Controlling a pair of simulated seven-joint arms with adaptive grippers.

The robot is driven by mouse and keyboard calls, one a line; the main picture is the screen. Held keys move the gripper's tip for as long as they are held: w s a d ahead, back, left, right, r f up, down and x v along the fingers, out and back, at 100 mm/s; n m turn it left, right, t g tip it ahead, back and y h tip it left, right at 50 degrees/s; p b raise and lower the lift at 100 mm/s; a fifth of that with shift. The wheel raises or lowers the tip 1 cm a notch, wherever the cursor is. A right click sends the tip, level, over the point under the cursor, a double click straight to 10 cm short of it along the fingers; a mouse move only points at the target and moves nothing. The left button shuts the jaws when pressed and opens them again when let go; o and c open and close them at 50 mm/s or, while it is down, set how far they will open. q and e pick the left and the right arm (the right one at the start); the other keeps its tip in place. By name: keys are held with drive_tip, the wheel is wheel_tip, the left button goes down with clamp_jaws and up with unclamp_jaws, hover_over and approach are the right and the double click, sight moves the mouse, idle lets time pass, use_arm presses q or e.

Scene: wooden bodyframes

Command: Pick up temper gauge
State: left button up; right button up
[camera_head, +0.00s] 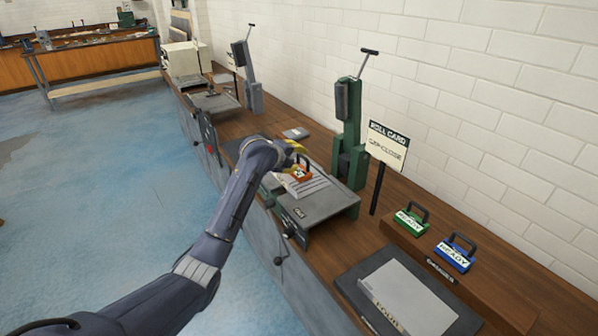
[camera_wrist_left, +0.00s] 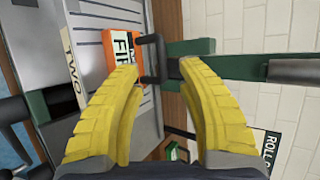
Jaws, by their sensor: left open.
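An orange block (camera_head: 303,175) with a black handle stands on a ruled plate on the bench; a label on it is partly readable in the left wrist view (camera_wrist_left: 121,60). No label reading "temper gauge" is legible, so I cannot confirm this block is the gauge. My left gripper (camera_head: 293,160), with yellow fingers, is right at the block in the head view. In the left wrist view, the open fingers (camera_wrist_left: 160,70) stand apart, with the black handle (camera_wrist_left: 152,58) just beyond and between their tips. Contact with the handle cannot be told. My right gripper is not in view.
A green lever press (camera_head: 348,130) stands close behind the block. A "ROLL CARD" sign (camera_head: 387,144) and green (camera_head: 410,222) and blue (camera_head: 455,256) handled blocks are to the right. A grey tray (camera_head: 410,298) lies at the front right. A white brick wall backs the bench.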

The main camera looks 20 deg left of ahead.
sight(303, 156)
use_arm(q)
drive_tip(key=shift+d+x, duration=0.2)
drive_tip(key=shift+x, duration=2.65)
drive_tip(key=shift+w+r, duration=0.1)
drive_tip(key=shift+c, duration=0.4)
clamp_jaws()
